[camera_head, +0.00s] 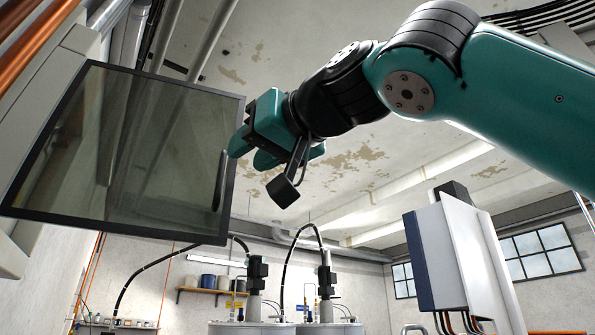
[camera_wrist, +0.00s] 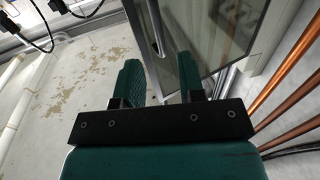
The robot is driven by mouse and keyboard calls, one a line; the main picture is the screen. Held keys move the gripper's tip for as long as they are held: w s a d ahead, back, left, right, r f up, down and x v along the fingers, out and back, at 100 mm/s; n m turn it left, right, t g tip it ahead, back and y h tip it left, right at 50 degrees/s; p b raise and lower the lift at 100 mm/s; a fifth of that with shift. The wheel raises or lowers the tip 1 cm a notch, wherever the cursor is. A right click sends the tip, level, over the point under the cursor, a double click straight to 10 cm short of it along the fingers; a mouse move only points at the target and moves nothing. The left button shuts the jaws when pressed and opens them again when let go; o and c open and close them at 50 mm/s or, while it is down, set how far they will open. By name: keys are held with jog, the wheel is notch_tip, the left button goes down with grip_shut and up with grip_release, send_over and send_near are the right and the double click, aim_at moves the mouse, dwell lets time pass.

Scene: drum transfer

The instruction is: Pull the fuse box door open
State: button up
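The fuse box door (camera_head: 120,150) is a glass panel in a dark frame at the left of the head view. It stands swung out from the pale box at the left edge. Its upright handle (camera_head: 221,180) is near the right edge of the frame. My gripper (camera_head: 240,150) is at that edge, beside the handle. In the wrist view, my gripper's two teal fingers (camera_wrist: 158,85) are apart, with the door's edge between them in the picture. The handle (camera_wrist: 157,28) shows beyond the fingertips. Contact with the door cannot be told.
Copper pipes (camera_wrist: 290,75) run along the wall near the box. A white and blue cabinet (camera_head: 455,255) stands at the right. Drums with pumps (camera_head: 257,275) and a shelf (camera_head: 210,292) are at the back. Open room lies between the door and the cabinet.

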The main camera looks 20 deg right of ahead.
jog(key=p+v, duration=0.1)
jog(key=v, duration=0.8)
jog(key=shift+s, duration=0.2)
jog(key=shift+d, duration=0.15)
dwell(0.4)
